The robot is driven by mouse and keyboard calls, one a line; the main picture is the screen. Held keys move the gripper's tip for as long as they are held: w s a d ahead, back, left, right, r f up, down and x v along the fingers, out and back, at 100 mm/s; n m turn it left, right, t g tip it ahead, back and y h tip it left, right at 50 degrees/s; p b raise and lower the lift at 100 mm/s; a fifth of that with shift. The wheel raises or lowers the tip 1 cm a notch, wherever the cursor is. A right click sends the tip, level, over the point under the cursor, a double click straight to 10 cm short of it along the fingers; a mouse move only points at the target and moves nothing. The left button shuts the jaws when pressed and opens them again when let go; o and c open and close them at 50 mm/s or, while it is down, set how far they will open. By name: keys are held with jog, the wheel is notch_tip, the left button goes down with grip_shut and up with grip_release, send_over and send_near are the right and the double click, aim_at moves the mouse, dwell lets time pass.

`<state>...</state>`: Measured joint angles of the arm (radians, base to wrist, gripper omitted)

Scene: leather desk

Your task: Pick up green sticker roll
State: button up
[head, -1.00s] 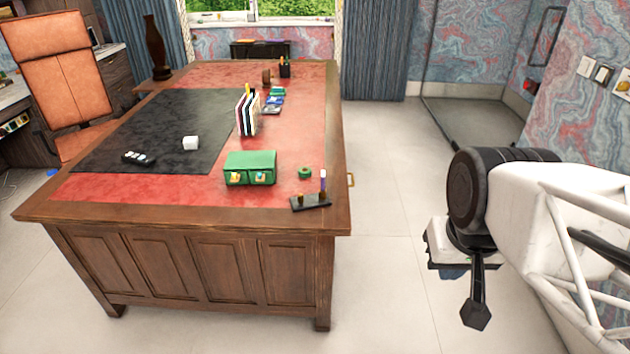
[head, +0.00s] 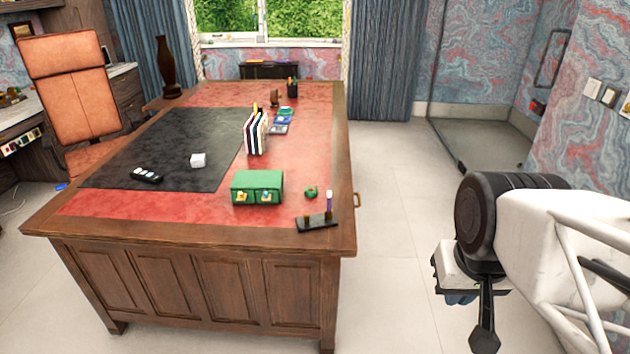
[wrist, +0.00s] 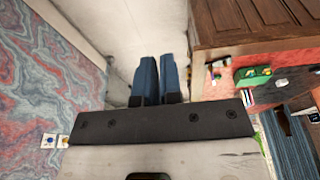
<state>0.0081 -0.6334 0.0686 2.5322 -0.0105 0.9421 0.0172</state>
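The green sticker roll (head: 311,192) is a small green ring on the red leather near the desk's right edge, in the head view. It lies right of the green drawer box and just behind the black pen stand. My gripper (head: 461,299) is off the desk to the right, over the floor, well apart from the roll. In the wrist view its two blue fingers (wrist: 157,58) lie side by side, almost touching, with nothing seen between them. The roll is too small to make out surely in the wrist view.
A green drawer box (head: 257,187) and a black pen stand (head: 317,222) with an upright pen flank the roll. The floor between desk and arm is clear.

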jog(key=o, duration=1.4)
jog(key=shift+c, duration=0.2)
jog(key=w+a+r+n, duration=0.2)
jog(key=w+r, duration=0.1)
jog(key=w, duration=0.7)
jog(key=w+a+r+n, duration=0.1)
jog(key=w+r, duration=0.1)
jog(key=w, duration=0.8)
jog(key=w+a+f+n+g, duration=0.1)
jog(key=w+a+n, duration=0.15)
jog(key=w, duration=0.75)
jog(key=w+a+f+n, duration=0.15)
jog(key=w+a, duration=0.25)
jog(key=w, duration=0.7)
jog(key=w+a+f+n, duration=0.2)
jog(key=w+a+f, duration=0.3)
jog(key=w+f, duration=0.4)
jog(key=w+a+f+n+g, duration=0.1)
jog(key=w+a+f+n, duration=0.1)
jog(key=w+a+f, duration=0.4)
jog(key=w+a+f+n, duration=0.2)
jog(key=w+a+f, duration=0.4)
jog(key=w+f, duration=0.6)
jog(key=w, duration=0.4)
jog(key=shift+w+a+f+n+g, duration=0.25)
jog(key=shift+w+f+n+g, duration=0.05)
jog(key=shift+f+n, duration=0.1)
